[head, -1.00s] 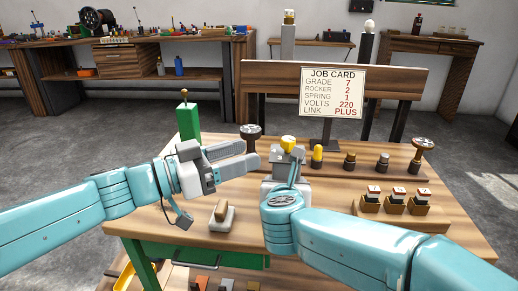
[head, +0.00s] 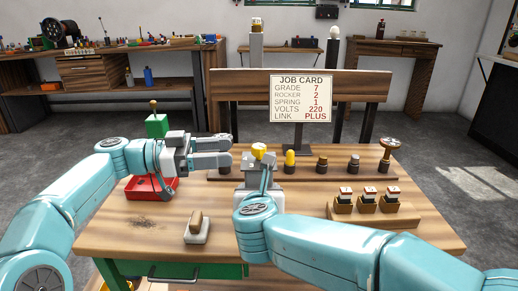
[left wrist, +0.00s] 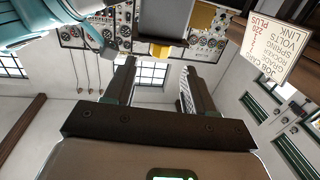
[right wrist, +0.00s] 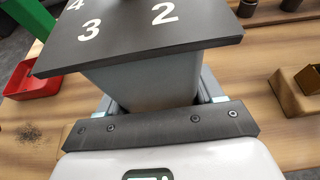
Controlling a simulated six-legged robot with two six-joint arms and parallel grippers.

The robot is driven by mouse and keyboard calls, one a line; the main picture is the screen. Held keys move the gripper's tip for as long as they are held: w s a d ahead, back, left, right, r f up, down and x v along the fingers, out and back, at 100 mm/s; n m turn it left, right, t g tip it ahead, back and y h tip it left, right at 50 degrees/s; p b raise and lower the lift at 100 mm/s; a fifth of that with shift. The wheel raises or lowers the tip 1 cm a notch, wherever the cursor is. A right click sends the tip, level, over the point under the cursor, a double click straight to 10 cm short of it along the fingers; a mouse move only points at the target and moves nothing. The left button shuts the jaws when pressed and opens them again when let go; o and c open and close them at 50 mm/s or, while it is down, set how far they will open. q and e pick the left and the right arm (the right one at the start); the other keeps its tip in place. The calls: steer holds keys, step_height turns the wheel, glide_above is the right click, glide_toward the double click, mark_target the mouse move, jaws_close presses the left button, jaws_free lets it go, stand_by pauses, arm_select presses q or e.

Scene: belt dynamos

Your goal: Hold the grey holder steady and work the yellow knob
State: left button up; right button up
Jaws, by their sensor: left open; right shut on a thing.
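The yellow knob (head: 259,150) sits on top of the grey holder (head: 259,168) near the middle of the bench. My right gripper (head: 257,184) is shut on the holder from the front. In the right wrist view the grey holder (right wrist: 150,82) stands between the fingers, under a dark plate (right wrist: 140,35) with white numbers. My left gripper (head: 228,152) is open and empty just left of the knob, its fingers pointing right and apart from it. In the left wrist view its fingers (left wrist: 160,80) are spread with nothing between them; yellow patches show beyond them.
A job card (head: 300,98) stands behind the holder. A row of small knobs, one yellow (head: 290,160), runs to its right. Several capped blocks (head: 369,200) stand at the right. A red tray (head: 150,188) and a small holder with a brown piece (head: 197,226) lie at the left.

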mark_target(259, 146)
arm_select(q)
steer(key=d, duration=0.5)
steer(key=w+d, duration=0.1)
steer(key=d, duration=0.2)
steer(key=shift+d, duration=0.2)
steer(key=shift+t, duration=0.3)
steer(key=c, duration=0.9)
